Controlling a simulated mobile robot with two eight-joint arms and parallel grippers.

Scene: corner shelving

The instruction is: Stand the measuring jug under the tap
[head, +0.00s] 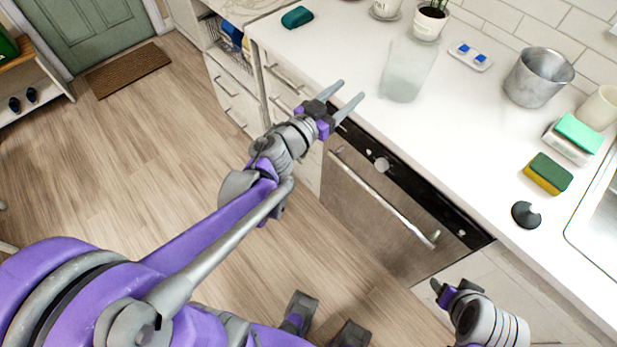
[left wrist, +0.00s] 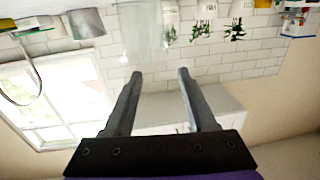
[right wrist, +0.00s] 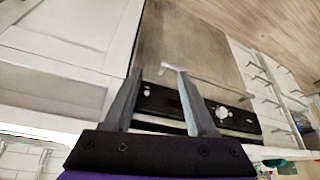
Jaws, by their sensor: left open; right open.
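The measuring jug appears to be the clear, frosted-looking vessel (head: 408,68) standing upright on the white counter. It also shows faintly, upside down, beyond the fingers in the left wrist view (left wrist: 143,32). My left gripper (head: 352,89) is open and empty at the counter's front edge, just left of the jug and apart from it, fingers pointing toward the counter. My right gripper (right wrist: 157,72) is open and empty, low in front of the cabinets. The sink (head: 597,225) is cut off at the right edge. A thin curved shape (left wrist: 38,85) in the left wrist view may be the tap.
A metal bucket (head: 538,78), sponges (head: 548,173), a dark disc (head: 525,214) and a small tray with blue pieces (head: 470,56) stand right of the jug. A potted plant (head: 430,20) is behind it. The counter front between jug and disc is clear. A dishwasher (head: 385,200) is below.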

